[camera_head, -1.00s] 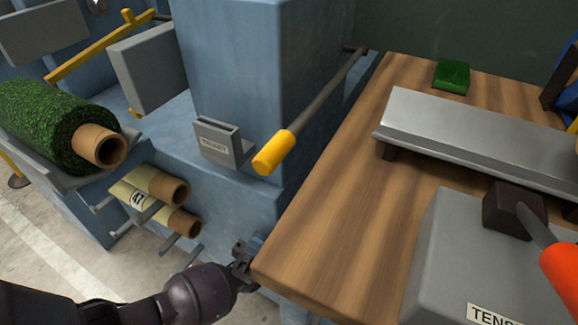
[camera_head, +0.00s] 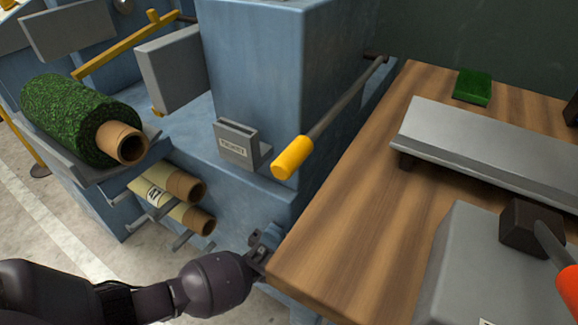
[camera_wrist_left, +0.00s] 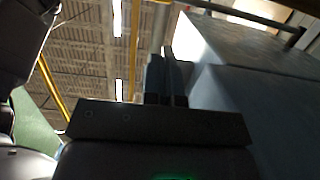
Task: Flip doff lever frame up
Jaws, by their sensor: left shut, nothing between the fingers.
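A lever with a grey rod and a yellow grip (camera_head: 293,157) slants down from a dark pivot on the blue machine (camera_head: 262,60), its grip at the lower end. I take it for the doff lever; no label on it is readable. My left gripper (camera_head: 260,246) is shut and empty, below the yellow grip, near the front corner of the wooden table, clearly apart from the lever. In the left wrist view its fingers (camera_wrist_left: 166,78) are close together beside a pale blue machine face. A grey bar (camera_wrist_left: 240,14) crosses the top there. My right gripper is out of view.
The wooden table (camera_head: 340,235) lies close on the right, with a long grey metal plate (camera_head: 490,145) and a grey box with an orange-tipped lever. A small grey holder (camera_head: 238,148) sits left of the grip.

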